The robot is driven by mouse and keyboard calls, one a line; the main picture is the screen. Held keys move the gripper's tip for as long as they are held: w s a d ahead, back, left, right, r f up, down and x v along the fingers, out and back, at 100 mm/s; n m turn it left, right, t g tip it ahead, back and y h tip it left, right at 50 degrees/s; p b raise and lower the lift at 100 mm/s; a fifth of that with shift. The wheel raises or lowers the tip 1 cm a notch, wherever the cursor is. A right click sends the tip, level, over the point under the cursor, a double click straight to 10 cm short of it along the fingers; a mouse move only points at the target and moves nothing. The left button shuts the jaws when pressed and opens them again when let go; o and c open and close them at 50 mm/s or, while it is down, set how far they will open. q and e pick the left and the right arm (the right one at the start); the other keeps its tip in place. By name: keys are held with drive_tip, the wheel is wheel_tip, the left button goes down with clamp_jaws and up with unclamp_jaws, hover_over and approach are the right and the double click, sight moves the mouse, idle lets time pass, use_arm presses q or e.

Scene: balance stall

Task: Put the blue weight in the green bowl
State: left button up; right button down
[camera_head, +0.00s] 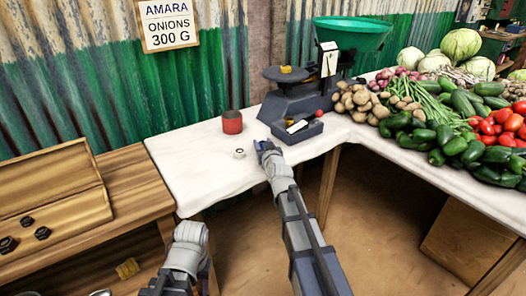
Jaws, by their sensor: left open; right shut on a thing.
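The green bowl (352,30) sits high on the right side of the dark balance (298,98), at the back of the white-covered table. My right gripper (264,146) is over the table's front part, in front of the balance, shut on a small blue thing (259,145) that looks like the blue weight. The gripper hides most of it. It is well below and to the left of the bowl. My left gripper (188,233) is low at the left, away from the table top, open; its fingers are hard to make out.
A yellow weight (286,69) lies on the balance's left plate. A dark tray (304,130), a red cup (232,122) and a metal nut-like piece (239,153) are on the white table (190,160). Vegetables heap at right. A wooden box (55,205) holds dark hexagonal weights.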

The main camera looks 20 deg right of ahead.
drive_tip(key=shift+f, duration=0.15)
drive_tip(key=shift+f, duration=0.15)
drive_tip(key=shift+c, duration=1.8)
unclamp_jaws()
drive_tip(key=shift+s, duration=0.1)
